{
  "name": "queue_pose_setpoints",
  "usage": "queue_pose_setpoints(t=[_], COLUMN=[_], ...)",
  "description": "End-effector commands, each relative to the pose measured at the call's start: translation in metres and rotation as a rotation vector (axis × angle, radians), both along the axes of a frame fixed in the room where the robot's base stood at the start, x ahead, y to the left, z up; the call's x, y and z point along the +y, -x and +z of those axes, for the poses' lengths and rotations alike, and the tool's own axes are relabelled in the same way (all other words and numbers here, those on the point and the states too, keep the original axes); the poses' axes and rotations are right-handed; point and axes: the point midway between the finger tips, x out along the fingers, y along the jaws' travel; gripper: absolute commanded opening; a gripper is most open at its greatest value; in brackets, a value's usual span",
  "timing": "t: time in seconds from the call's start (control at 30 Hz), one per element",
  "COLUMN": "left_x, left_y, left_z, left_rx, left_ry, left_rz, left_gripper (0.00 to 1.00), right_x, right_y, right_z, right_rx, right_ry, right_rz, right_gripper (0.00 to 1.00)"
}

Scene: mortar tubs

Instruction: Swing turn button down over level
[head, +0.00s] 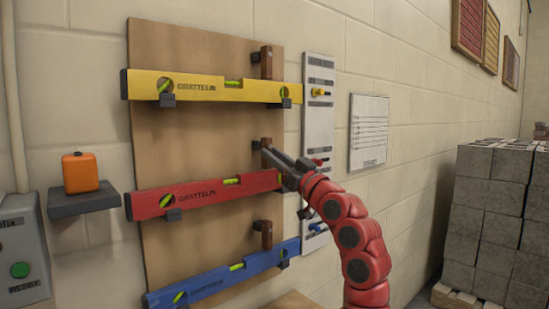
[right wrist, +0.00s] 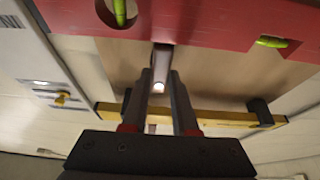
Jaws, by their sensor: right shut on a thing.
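Three levels hang on a wooden board (head: 210,130): yellow (head: 205,86), red (head: 205,193) and blue (head: 222,274). Brown wooden turn buttons sit near their right ends: the upper one (head: 266,62) above the yellow level, the lower one (head: 265,236) above the blue. The middle turn button (head: 265,144), above the red level, is partly hidden by my right gripper (head: 272,158), which is shut on it. In the right wrist view, the fingers (right wrist: 162,85) close around the button beside the red level (right wrist: 200,18); the yellow level (right wrist: 225,119) also shows. My left gripper is not in view.
A white panel (head: 318,125) with coloured knobs stands right of the board, close to my right arm. A small shelf (head: 85,200) with an orange box (head: 80,173) is at left. Grey blocks (head: 492,210) are stacked at right.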

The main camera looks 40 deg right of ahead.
Motion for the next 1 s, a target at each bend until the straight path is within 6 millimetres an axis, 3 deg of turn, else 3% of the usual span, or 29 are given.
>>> queue_pose_setpoints(t=[0.03,0.2,0.57,0.77,1.0], left_x=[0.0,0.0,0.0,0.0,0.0], left_y=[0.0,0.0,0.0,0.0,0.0], left_z=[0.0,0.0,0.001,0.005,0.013], left_rx=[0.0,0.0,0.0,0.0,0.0], left_ry=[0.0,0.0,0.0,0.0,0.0], left_rz=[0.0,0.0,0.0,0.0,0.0], left_gripper=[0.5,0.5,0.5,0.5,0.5], right_x=[0.0,0.0,-0.001,-0.004,-0.01], right_y=[0.0,0.0,0.003,0.029,0.088], right_z=[0.001,0.001,0.0,-0.012,-0.036], right_rx=[-0.002,-0.002,-0.002,0.0,0.0], right_ry=[0.001,0.001,0.0,0.0,-0.001], right_rz=[-0.003,-0.002,-0.001,-0.004,-0.007], right_gripper=[0.29,0.57,0.57,0.57,0.57])
